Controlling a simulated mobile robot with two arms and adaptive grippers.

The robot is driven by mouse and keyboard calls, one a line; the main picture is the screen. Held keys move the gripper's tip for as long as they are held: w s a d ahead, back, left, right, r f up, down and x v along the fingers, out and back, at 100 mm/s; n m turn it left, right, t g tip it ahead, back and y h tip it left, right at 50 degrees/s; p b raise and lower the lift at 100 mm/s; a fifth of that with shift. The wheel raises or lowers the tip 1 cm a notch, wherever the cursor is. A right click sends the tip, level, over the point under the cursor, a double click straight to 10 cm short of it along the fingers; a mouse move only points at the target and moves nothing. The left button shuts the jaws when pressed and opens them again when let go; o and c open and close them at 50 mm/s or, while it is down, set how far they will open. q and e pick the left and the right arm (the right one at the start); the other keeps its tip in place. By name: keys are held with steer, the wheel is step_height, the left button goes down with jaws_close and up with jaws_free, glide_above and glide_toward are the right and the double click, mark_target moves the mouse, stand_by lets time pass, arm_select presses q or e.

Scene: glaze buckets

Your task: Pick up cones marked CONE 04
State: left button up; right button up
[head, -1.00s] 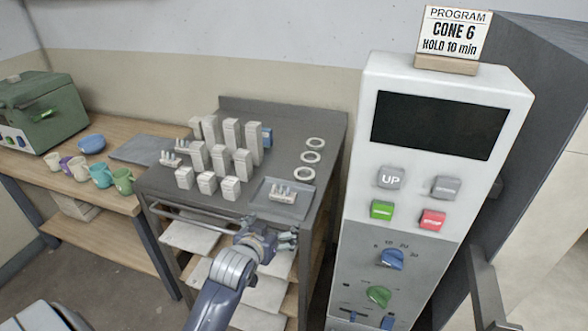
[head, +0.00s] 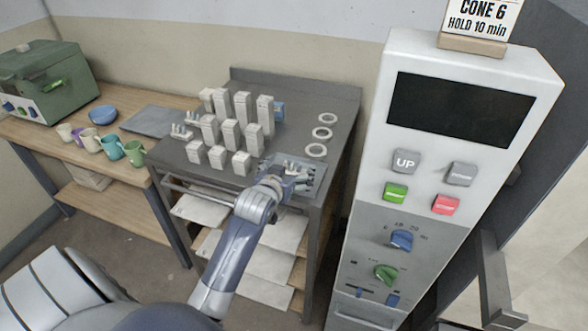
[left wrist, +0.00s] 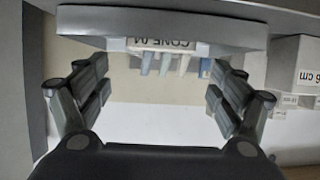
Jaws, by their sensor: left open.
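A small set of pale cones (head: 290,165) sits on a grey tray (head: 319,174) at the front right of the dark metal table, partly hidden by my gripper. The left wrist view, upside down, shows the cones (left wrist: 165,64) on a white base with an upside-down label reading CONE 04 (left wrist: 166,44). My left gripper (head: 298,180) is at the tray's front. In the left wrist view the gripper (left wrist: 160,88) is open and empty, with its fingers on either side of the cones' line and apart from them. My right gripper is not in view.
Several white posts (head: 229,133) stand left of the tray on the metal table (head: 297,100). Another cone set (head: 181,132) is at the table's left. White rings (head: 322,133) lie behind the tray. A tall control panel (head: 430,170) stands close on the right.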

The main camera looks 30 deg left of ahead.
mark_target(293, 166)
arm_select(q)
steer(key=shift+p+x, duration=0.35)
steer(key=shift+x, duration=1.7)
steer(key=shift+s, duration=0.1)
steer(key=shift+c, duration=0.3)
steer(key=c, duration=1.1)
